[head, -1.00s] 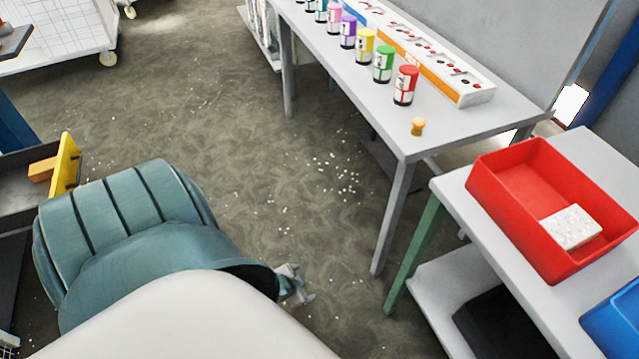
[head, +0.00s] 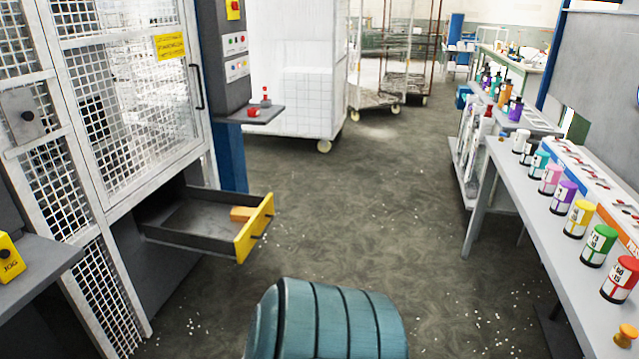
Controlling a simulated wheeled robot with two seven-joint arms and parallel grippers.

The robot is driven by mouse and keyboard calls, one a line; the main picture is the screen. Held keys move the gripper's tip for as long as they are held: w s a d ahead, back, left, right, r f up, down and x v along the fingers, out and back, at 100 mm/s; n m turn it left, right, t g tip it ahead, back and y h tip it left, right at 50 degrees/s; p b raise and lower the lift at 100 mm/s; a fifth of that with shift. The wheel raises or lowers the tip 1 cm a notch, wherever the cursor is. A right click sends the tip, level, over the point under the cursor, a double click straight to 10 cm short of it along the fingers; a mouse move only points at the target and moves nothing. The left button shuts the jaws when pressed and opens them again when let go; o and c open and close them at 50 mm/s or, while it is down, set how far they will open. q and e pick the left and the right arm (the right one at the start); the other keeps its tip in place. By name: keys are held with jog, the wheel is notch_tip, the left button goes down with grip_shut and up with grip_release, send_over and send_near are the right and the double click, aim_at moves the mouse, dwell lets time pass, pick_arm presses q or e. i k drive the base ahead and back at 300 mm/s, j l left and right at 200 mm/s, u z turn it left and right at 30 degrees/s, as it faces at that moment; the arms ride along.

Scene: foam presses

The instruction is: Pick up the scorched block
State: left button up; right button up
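An orange-brown block (head: 241,214) lies in the open drawer (head: 193,240) at the foot of the caged machine on the left. It is at the drawer's right end, close to the yellow front panel (head: 254,228). It is the only block I see in the drawer; scorch marks cannot be made out at this size. A ribbed teal part of mine shows at the bottom centre, apart from the drawer. Neither of my grippers is in view.
The caged machine (head: 120,110) stands left, with a grey ledge (head: 30,270) at lower left. A table (head: 540,240) with several coloured canisters runs along the right. A white mesh cart (head: 300,95) stands behind the drawer. The speckled floor between is clear.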

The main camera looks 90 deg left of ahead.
aim_at(240, 214)
jog(key=u, duration=3.4)
jog(key=i+l, duration=0.45)
jog(key=i, duration=0.3)
jog(key=i+l+u, duration=0.15)
jog(key=i+l, duration=0.3)
jog(key=i, duration=0.3)
jog(key=i+l, duration=0.5)
jog(key=i, duration=0.25)
jog(key=i+l+u, duration=0.1)
jog(key=i+l, duration=0.45)
jog(key=i, duration=0.15)
